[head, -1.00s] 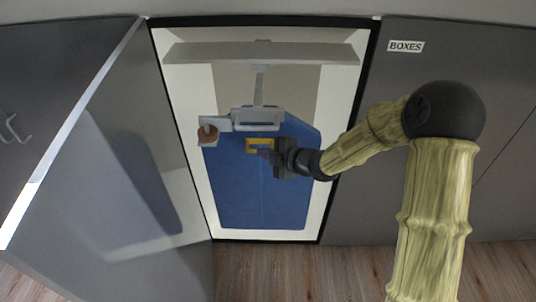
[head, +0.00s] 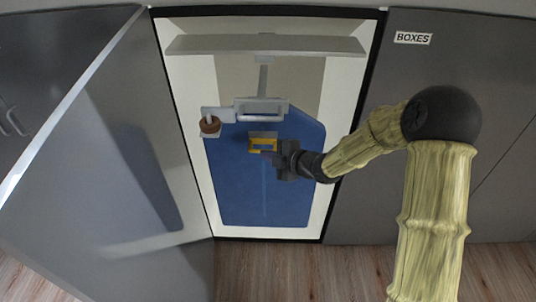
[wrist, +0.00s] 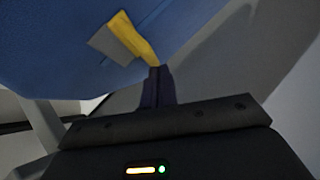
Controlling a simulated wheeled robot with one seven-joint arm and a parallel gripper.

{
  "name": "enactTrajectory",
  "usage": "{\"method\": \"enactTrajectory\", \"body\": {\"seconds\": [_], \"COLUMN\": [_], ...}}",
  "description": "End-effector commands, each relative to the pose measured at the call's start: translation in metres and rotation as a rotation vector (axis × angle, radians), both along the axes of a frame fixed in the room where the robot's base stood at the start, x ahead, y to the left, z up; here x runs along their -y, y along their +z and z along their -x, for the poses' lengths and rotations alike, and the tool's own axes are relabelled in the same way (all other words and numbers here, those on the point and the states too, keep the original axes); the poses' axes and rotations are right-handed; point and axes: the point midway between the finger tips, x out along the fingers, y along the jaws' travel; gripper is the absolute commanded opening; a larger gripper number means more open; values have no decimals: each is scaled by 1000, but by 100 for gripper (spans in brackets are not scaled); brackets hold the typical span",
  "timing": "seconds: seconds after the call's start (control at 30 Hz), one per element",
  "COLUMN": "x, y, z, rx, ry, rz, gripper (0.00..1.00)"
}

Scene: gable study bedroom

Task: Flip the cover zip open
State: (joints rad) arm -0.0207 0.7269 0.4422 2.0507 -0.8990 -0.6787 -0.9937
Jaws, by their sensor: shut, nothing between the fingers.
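The blue cover (head: 250,190) hangs upright inside an open cupboard, below a pale hanger fitting (head: 262,108). A yellow frame-like piece (head: 263,135) sits on its upper front, and a faint vertical line runs down below it. In the wrist view this yellow piece (wrist: 135,32) has a grey flap beside it, on the blue cover (wrist: 55,45). My gripper (head: 269,156) is shut and empty at the lower right of the yellow piece. In the wrist view its fingertips (wrist: 159,72) are at the yellow piece's lower end; I cannot tell whether they touch.
A grey door (head: 110,170) stands open on the left. A pale shelf or rail (head: 265,45) spans the top of the cupboard. A small brown round object (head: 209,125) is at the fitting's left end. A panel labelled "BOXES" (head: 413,38) is on the right. Wooden floor (head: 270,272) lies below.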

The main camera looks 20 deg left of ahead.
Motion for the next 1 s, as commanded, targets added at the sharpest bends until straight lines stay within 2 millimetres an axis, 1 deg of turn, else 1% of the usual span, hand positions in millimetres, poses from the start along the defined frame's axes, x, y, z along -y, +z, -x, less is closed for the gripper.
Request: {"method": "enactTrajectory", "body": {"seconds": [0.03, 0.67, 1.0], "x": [1, 1, 1], "y": [-18, -150, -224], "z": [-1, -1, -1], "rx": [-2, -2, -1], "ry": [-3, -3, -3], "rz": [2, 2, 1], "gripper": [0, 0, 0]}}
